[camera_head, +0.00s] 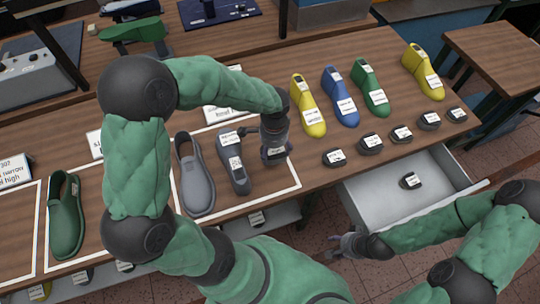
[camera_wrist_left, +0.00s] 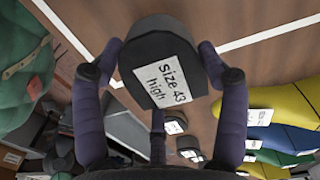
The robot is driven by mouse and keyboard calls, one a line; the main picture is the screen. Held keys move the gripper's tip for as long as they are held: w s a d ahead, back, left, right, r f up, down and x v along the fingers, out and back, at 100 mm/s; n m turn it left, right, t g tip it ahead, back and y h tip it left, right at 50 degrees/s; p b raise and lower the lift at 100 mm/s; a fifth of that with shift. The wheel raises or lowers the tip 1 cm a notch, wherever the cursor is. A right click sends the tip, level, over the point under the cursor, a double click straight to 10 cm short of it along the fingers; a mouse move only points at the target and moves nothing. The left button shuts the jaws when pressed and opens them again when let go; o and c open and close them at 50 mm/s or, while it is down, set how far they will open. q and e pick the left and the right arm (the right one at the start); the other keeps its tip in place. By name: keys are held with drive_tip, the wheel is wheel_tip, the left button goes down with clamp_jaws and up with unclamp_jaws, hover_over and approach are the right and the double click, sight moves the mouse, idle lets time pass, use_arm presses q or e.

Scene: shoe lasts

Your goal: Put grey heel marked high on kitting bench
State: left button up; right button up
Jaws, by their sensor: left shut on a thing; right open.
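The dark grey heel (camera_wrist_left: 188,48) has a white label reading "Size 43 high" in the left wrist view. My left gripper (camera_wrist_left: 160,62) is shut on it, with fingers at both sides. In the head view, my left gripper (camera_head: 274,138) holds the heel over the kitting bench (camera_head: 120,250), inside a white outlined area. A grey last (camera_head: 234,172) and a grey shoe (camera_head: 194,175) lie just left of it. Whether the heel touches the bench is unclear. My right gripper (camera_head: 350,246) is open and empty by the drawer.
An open drawer (camera_head: 360,205) holds one dark heel (camera_head: 410,181). Several dark heels (camera_head: 370,142) line the bench's front edge at right. Yellow (camera_head: 307,108), blue (camera_head: 341,98) and green (camera_head: 370,92) lasts stand behind them. A green shoe (camera_head: 66,215) is at left.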

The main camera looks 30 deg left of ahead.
sight(270, 155)
use_arm(q)
drive_tip(key=shift+a+f, duration=0.5)
drive_tip(key=shift+f, duration=0.2)
wheel_tip(270, 155, down, 3)
drive_tip(key=shift+w+a+f+b, duration=0.15)
drive_tip(key=shift+f+b, duration=0.05)
drive_tip(key=shift+b, duration=0.35)
drive_tip(key=shift+r, duration=0.1)
drive_tip(key=shift+f, duration=0.25)
drive_tip(key=o, duration=1.2)
drive_tip(key=shift+r, duration=0.15)
